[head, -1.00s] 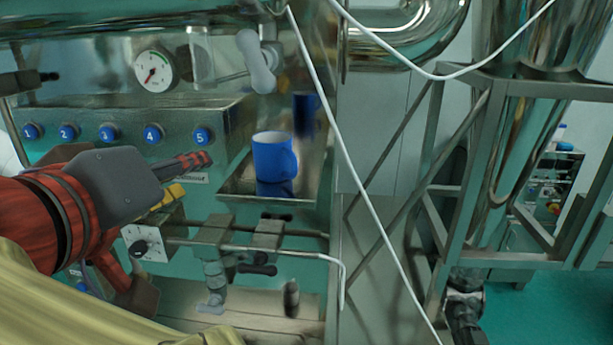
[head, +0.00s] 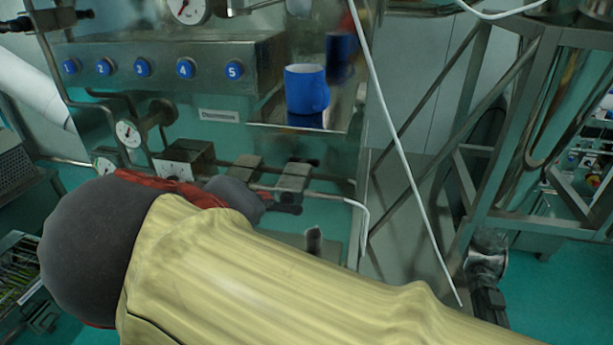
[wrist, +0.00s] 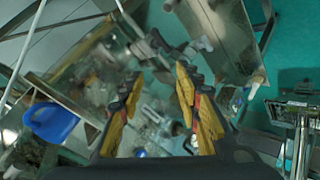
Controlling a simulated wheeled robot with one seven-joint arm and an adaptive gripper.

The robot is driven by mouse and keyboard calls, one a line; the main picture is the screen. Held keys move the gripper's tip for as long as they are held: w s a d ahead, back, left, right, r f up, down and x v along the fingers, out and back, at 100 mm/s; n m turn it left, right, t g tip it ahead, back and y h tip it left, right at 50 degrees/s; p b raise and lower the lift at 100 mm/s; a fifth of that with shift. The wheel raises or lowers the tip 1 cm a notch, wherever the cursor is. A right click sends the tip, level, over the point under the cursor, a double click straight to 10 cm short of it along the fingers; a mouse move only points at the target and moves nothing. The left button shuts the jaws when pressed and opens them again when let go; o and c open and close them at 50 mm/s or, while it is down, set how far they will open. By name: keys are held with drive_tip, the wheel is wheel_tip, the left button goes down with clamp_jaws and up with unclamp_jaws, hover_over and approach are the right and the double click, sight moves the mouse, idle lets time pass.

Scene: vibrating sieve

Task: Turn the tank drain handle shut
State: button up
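I cannot tell for certain which part is the tank drain handle. Small dark valve handles (head: 287,208) show on the thin pipework under the panel in the head view. My gripper (wrist: 158,78) is open in the wrist view, with its yellow-and-black fingers spread apart and nothing clearly held between them. Blurred grey valve parts (wrist: 198,46) lie beyond the fingertips.
A blue mug (head: 306,90) stands on a metal shelf right of the numbered blue buttons (head: 185,68); it also shows in the wrist view (wrist: 52,121). A white cable (head: 400,150) hangs across the right side. Metal frame struts (head: 455,110) stand further right.

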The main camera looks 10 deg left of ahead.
drive_tip(key=shift+g, duration=0.5)
drive_tip(key=shift+s+d+f+b, duration=0.15)
drive_tip(key=shift+d+f, duration=0.25)
drive_tip(key=shift+f, duration=0.4)
drive_tip(key=shift+s+d+f+b, duration=0.15)
drive_tip(key=shift+d+f, duration=0.3)
drive_tip(key=shift+f, duration=0.4)
drive_tip(key=shift+s+d+f+b, duration=0.15)
drive_tip(key=shift+d+f, duration=0.25)
drive_tip(key=shift+f, duration=0.4)
drive_tip(key=shift+w, duration=0.1)
drive_tip(key=shift+c, duration=1.2)
